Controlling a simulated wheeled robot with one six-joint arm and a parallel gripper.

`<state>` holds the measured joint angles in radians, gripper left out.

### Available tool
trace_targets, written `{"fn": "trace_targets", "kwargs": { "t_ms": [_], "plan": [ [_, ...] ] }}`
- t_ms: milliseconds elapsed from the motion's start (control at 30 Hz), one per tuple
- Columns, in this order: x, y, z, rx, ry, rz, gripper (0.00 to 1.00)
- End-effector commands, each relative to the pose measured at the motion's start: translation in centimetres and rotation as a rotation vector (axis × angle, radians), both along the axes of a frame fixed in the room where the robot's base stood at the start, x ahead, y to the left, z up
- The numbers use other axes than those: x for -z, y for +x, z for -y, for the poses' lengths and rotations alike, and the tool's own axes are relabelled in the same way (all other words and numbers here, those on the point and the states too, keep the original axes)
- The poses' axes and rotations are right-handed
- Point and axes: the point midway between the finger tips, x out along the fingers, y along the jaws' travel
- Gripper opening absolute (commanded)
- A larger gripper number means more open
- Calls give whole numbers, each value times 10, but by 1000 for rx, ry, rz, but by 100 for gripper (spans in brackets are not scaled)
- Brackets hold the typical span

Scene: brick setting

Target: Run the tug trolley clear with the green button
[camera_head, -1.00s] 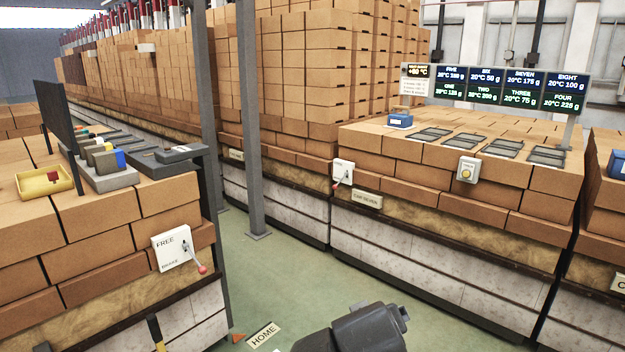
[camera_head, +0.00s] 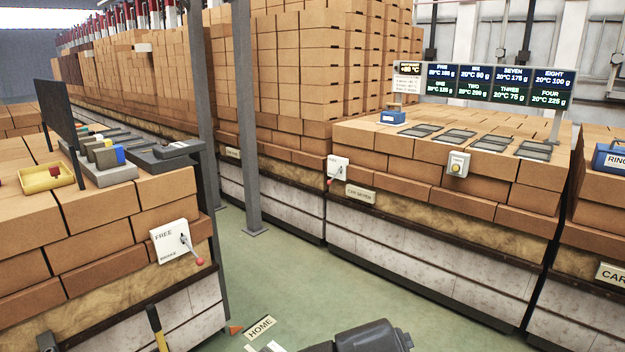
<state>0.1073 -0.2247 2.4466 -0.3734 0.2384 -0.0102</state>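I cannot pick out a green button for certain. No thing in view is clearly marked as the tug trolley. A white plate with a red-knobbed lever (camera_head: 182,243) reads FREE above and BRAKE below; the lever slants down right. A dark grey part of my arm shows at the bottom; my gripper's fingers do not.
Green floor (camera_head: 290,275) runs clear between the cars, with a HOME plate (camera_head: 261,327) on it. Grey posts (camera_head: 246,120) stand in the aisle. A yellow tray (camera_head: 45,178) is on the left car. A display board (camera_head: 490,84) stands behind the middle car.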

Motion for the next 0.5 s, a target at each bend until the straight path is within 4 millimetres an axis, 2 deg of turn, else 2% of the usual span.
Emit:
{"fn": "trace_targets", "kwargs": {
  "t_ms": [67, 500],
  "plan": [
    [0, 0, 0, 0, 0, 0, 100],
    [0, 0, 0, 0, 0, 1, 14]
  ]
}}
